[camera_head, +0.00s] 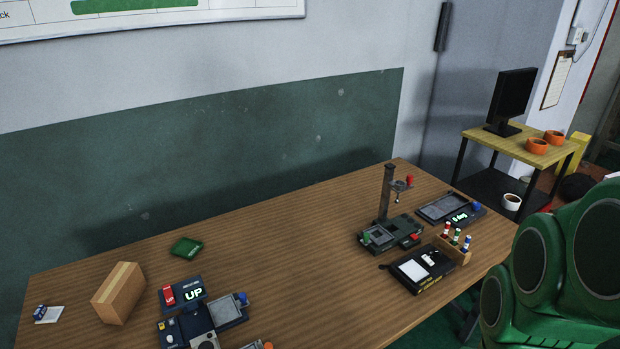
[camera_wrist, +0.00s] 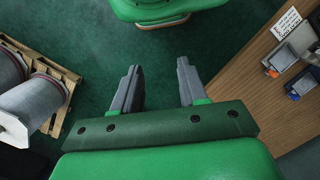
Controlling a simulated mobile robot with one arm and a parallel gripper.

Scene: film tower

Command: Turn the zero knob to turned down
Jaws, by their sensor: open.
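No knob can be read as marked zero. A blue knob (camera_head: 477,206) sits at the corner of a tray device with a lit display (camera_head: 459,217), on the right part of the table. My gripper (camera_wrist: 157,78) is open and empty in the wrist view, over the green floor, apart from the table. It is not visible in the head view.
The wooden table (camera_head: 290,235) has free room in its middle. A press-like stand (camera_head: 387,195), a black tray (camera_head: 422,268), a cardboard box (camera_head: 118,292) and a green packet (camera_head: 186,247) are on it. A pallet (camera_wrist: 62,85) with grey rolls lies left in the wrist view.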

